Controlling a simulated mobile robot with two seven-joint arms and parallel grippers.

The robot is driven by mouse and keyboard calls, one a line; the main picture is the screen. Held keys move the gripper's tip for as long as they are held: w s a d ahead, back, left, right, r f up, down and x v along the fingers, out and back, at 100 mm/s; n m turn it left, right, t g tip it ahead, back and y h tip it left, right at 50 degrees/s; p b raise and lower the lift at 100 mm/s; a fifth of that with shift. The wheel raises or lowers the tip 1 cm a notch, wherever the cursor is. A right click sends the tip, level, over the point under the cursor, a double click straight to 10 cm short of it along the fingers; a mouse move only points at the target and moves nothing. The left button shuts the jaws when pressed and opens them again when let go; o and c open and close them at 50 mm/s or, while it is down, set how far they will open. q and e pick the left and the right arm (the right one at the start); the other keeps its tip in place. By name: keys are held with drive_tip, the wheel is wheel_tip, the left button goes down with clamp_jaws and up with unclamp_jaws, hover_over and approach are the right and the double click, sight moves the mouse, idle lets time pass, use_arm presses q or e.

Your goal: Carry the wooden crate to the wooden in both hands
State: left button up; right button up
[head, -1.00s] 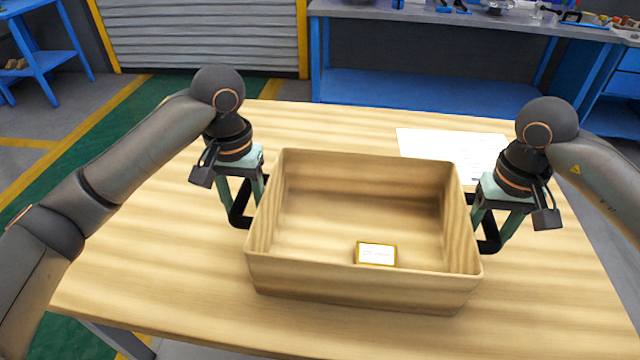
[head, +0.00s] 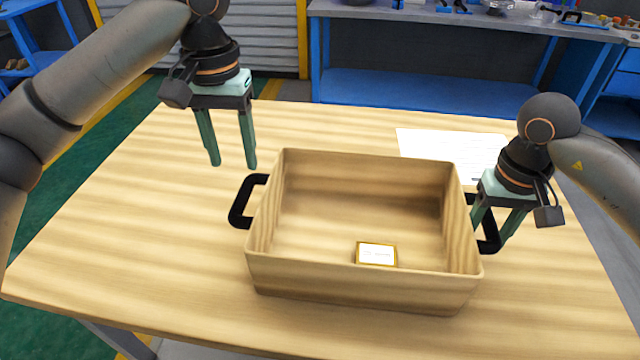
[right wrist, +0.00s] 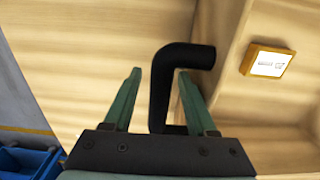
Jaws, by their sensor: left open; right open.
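The wooden crate (head: 365,285) stands on the wooden table, with black handles on its left (head: 240,203) and right (head: 489,238) sides. A small yellow-edged block with a white label (head: 376,254) lies inside it; it also shows in the right wrist view (right wrist: 268,62). My left gripper (head: 232,165) is open and empty, raised above and behind the left handle, apart from it. My right gripper (head: 493,225) is open at the right handle. In the right wrist view the handle (right wrist: 172,85) stands between the open fingers (right wrist: 157,85).
A white sheet (head: 440,143) lies at the back right, behind the crate. A blue workbench (head: 420,92) with tools stands beyond the table.

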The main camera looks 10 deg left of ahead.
wheel_tip(320, 180, up, 12)
drive_tip(key=shift+f, duration=0.25)
idle(0.6)
